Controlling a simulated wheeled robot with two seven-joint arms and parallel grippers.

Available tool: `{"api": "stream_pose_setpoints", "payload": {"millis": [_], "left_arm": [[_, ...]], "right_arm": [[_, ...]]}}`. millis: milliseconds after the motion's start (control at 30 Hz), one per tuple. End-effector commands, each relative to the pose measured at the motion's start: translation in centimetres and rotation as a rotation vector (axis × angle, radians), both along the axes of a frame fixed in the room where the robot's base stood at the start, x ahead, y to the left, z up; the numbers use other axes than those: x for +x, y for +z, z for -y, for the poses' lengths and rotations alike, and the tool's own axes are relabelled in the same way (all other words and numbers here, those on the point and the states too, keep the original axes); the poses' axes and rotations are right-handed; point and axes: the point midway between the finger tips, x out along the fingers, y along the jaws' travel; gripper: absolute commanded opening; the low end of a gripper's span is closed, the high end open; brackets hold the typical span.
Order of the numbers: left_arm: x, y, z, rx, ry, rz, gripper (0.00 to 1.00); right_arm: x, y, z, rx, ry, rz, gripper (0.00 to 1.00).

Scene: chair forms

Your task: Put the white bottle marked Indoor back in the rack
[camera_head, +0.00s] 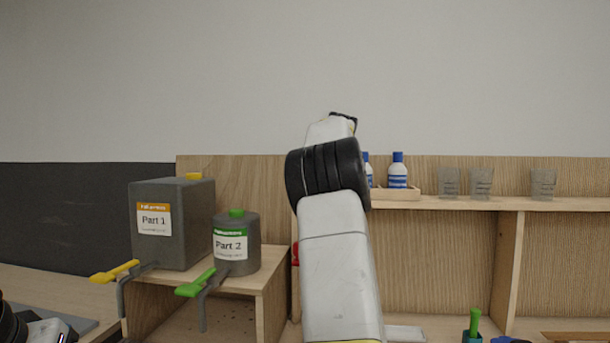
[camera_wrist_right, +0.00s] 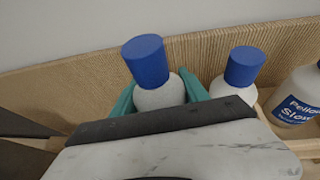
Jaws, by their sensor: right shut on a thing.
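In the right wrist view my right gripper (camera_wrist_right: 158,98) is shut on a white bottle with a blue cap (camera_wrist_right: 147,62); its teal fingers sit on both sides of the body. The bottle's label is hidden, so I cannot read Indoor on it. In the head view my right arm hides this gripper and bottle. The wooden rack (camera_head: 397,196) stands on the shelf and holds white bottles with blue caps. It is partly behind my arm. Whether the held bottle touches the rack is hidden. My left gripper is not in view.
Beside the held bottle stand another blue-capped bottle (camera_wrist_right: 240,72) and a bottle labelled Slow (camera_wrist_right: 300,100). Clear cups (camera_head: 480,183) stand on the shelf to the right. Grey containers Part 1 (camera_head: 172,240) and Part 2 (camera_head: 238,262) stand left of my arm.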

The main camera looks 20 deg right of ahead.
Motion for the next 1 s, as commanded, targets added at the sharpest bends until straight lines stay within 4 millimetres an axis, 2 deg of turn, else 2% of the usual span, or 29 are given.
{"api": "stream_pose_setpoints", "payload": {"millis": [100, 233, 600, 967, 1000], "left_arm": [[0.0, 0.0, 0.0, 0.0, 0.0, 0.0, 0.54], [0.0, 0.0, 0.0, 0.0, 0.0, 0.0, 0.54], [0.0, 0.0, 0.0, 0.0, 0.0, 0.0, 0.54], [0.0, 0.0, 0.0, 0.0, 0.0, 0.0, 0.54], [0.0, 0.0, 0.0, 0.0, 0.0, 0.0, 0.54]], "right_arm": [[1.9, -0.2, 0.0, -0.004, -0.002, -0.001, 0.09], [2.8, -0.3, -0.1, 0.0, -0.001, 0.0, 0.09], [2.9, -3.7, -0.2, 0.001, 0.0, -0.001, 0.09], [2.9, -4.0, -0.3, 0.0, 0.0, 0.0, 0.09], [2.9, -4.0, -0.3, 0.0, 0.0, 0.001, 0.58]]}}
